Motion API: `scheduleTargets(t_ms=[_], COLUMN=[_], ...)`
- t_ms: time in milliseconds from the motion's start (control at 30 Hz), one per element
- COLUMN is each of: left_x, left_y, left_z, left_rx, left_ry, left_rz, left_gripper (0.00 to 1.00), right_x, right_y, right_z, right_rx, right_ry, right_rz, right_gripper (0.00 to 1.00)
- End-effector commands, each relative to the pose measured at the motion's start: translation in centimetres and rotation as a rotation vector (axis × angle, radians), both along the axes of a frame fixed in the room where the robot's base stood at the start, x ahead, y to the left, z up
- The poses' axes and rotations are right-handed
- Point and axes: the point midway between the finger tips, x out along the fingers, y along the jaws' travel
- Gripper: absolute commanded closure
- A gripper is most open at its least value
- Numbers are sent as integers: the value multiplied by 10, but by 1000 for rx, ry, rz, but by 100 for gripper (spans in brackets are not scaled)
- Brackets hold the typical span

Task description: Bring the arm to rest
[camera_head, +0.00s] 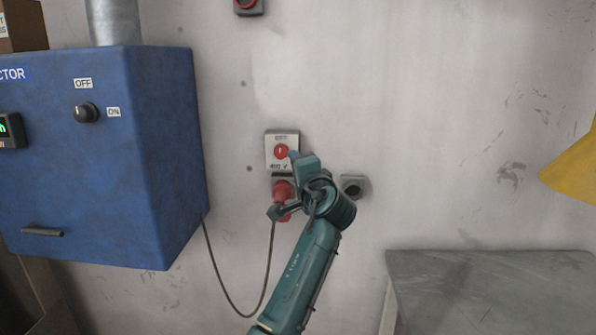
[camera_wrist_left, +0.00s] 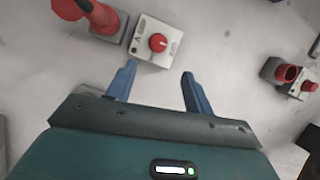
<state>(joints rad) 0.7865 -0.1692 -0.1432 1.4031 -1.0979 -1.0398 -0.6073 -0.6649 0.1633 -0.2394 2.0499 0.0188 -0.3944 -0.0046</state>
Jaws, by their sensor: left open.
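My left arm (camera_head: 304,280) reaches up from the bottom of the head view to the wall. My left gripper (camera_head: 293,156) is in front of the lower right part of a white switch box with a red knob (camera_head: 281,151). In the left wrist view, the gripper (camera_wrist_left: 158,75) is open, with its two blue fingers apart and nothing between them. The red knob (camera_wrist_left: 158,42) is beyond the fingertips, and the fingers look clear of it. My right gripper is not in view.
A red plug (camera_head: 283,191) with a hanging cable sits below the switch box, partly behind my arm. A grey socket (camera_head: 353,187) is right of it. A blue cabinet (camera_head: 100,180) stands left. A grey tabletop (camera_head: 490,285) is at lower right. The wall area above it is open.

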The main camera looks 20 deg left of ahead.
Motion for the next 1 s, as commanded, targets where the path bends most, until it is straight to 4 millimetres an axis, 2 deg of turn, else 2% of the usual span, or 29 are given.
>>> scheduleTargets(t_ms=[300, 367, 433, 467, 567, 600, 667, 700, 800, 867, 900, 967, 1000], left_x=[0, -1, -3, -5, -18, -27, -45, -59, -102, -132, -153, -187, -210], left_y=[0, 0, 0, 0, -4, -7, -12, -16, -28, -35, -40, -49, -55], left_z=[-1, -10, -31, -44, -105, -134, -176, -203, -263, -294, -313, -337, -350], left_rx=[-1, -9, -34, -52, -143, -192, -277, -338, -498, -602, -674, -785, -862], left_ry=[1, 6, 16, 23, 50, 62, 80, 91, 118, 135, 147, 163, 173], left_rz=[-1, -9, -33, -48, -120, -155, -206, -238, -308, -339, -357, -378, -388], left_gripper=[48, 48, 48, 48, 48, 48, 48, 48, 48, 48, 48, 48, 48], right_x=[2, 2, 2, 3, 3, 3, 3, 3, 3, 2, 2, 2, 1], right_y=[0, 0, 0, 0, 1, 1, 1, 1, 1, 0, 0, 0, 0], right_z=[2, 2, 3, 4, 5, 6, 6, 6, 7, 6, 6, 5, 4], right_rx=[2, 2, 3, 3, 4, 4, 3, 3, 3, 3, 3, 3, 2], right_ry=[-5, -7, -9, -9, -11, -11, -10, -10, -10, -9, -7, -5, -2], right_rz=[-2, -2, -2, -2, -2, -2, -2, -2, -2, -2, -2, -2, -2], right_gripper=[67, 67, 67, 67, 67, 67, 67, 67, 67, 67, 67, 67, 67])
